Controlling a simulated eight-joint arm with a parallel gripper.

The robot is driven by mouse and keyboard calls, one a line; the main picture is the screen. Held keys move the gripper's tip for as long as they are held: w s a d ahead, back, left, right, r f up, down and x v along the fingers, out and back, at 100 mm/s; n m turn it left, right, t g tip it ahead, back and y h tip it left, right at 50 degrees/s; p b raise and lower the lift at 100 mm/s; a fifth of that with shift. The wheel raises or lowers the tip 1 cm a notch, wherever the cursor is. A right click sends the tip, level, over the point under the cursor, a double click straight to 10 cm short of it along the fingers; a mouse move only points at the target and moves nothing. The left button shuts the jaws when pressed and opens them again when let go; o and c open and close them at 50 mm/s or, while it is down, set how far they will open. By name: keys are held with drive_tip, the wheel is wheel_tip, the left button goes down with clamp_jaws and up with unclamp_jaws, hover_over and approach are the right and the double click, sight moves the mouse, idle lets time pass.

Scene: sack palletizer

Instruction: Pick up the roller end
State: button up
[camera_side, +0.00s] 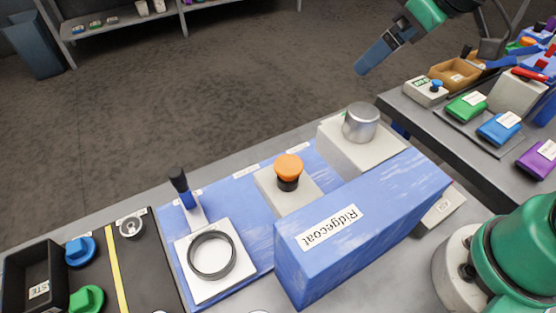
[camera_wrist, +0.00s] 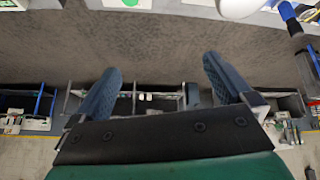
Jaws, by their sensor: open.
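No part in view is labelled as the roller end, and I cannot tell for certain which it is. A short silver metal cylinder (camera_side: 361,122) stands upright on a light grey block at the back right of the blue panel. A small grey round piece with a hole (camera_side: 131,226) lies on the black mat at the left. My gripper (camera_side: 364,68) is high at the upper right in the side view, apart from both. In the wrist view its two blue fingers (camera_wrist: 160,66) are spread with nothing between them.
A tall blue box marked Ridgecoat (camera_side: 390,222) stands in front of the cylinder. An orange knob (camera_side: 288,167), a black ring (camera_side: 211,255) and an upright dark lever (camera_side: 179,180) are left of it. A second bench (camera_side: 400,103) with coloured packs is at the right.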

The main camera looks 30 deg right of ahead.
drive_tip(key=a+n, duration=0.3)
drive_tip(key=a+n+g, duration=0.1)
drive_tip(key=a+n, duration=0.2)
drive_tip(key=s+a+n+g+y, duration=0.1)
drive_tip(key=a+n, duration=0.2)
drive_tip(key=n, duration=0.1)
drive_tip(key=shift+a+r, duration=0.15)
drive_tip(key=shift+r, duration=0.15)
drive_tip(key=s+a+n, duration=0.1)
drive_tip(key=a+n, duration=0.1)
drive_tip(key=s+a+n+g, duration=0.1)
drive_tip(key=a+n, duration=0.2)
drive_tip(key=s+a+n+g, duration=0.1)
drive_tip(key=a+n, duration=0.1)
drive_tip(key=n, duration=0.1)
drive_tip(key=shift+a, duration=0.2)
drive_tip(key=s+a+f+n+g+h, duration=0.1)
drive_tip(key=s+a+n+g+h, duration=0.1)
drive_tip(key=s+a+n, duration=1.1)
drive_tip(key=shift+n, duration=0.9)
drive_tip(key=d+f, duration=0.1)
drive_tip(key=f, duration=0.5)
drive_tip(key=w+f, duration=0.1)
drive_tip(key=f, duration=0.6)
drive_tip(key=w+d+f, duration=0.1)
drive_tip(key=f, duration=0.6)
drive_tip(key=shift+w+d+f, duration=0.2)
drive_tip(key=shift+d+f, duration=0.05)
drive_tip(key=shift+d, duration=0.1)
